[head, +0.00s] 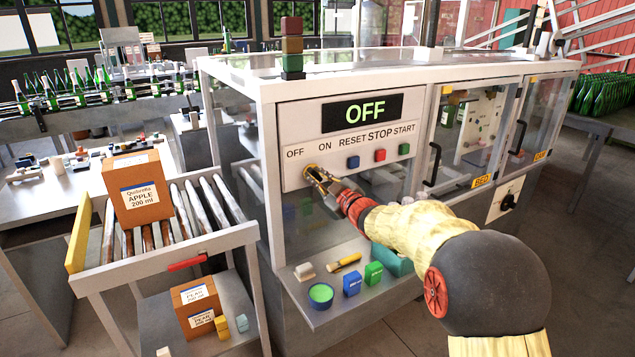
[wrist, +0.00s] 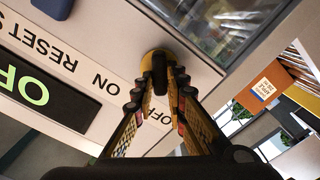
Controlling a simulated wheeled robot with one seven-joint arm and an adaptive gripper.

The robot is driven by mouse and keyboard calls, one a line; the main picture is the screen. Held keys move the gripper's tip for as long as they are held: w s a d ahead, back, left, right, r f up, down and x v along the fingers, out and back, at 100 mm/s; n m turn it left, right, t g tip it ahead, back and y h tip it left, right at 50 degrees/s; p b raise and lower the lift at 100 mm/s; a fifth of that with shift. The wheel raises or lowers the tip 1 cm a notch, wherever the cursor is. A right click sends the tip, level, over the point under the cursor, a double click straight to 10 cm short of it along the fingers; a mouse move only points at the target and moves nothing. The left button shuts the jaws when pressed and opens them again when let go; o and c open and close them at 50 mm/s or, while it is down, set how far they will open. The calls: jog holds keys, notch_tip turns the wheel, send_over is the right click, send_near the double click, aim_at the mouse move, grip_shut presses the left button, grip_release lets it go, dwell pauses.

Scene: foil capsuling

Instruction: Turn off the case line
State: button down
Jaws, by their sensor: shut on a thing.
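The case line's control panel (head: 290,170) is on the front of the glass-walled machine. Its display (head: 361,111) reads OFF in green letters. The OFF/ON switch is a dark knob (wrist: 160,70) on a yellow round base (wrist: 150,56), seen in the wrist view. My gripper (head: 315,175) is at the panel's lower left, shut on the knob, and partly covers it in the head view. Blue, red and green buttons sit to the right under RESET, STOP and START; the red STOP button (head: 380,155) is in the middle.
A stack light (head: 292,48) stands on the machine, its segments dim. A shelf (head: 340,310) below the panel holds small coloured items. A roller conveyor (head: 190,215) with an apple carton (head: 137,190) is at the left. A second rotary switch (head: 509,201) is at the right.

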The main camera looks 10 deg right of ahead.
jog(key=shift+f, duration=0.1)
dwell(0.3)
jog(key=c, duration=1.8)
grip_release()
jog(key=shift+s, duration=0.1)
jog(key=v, duration=1.2)
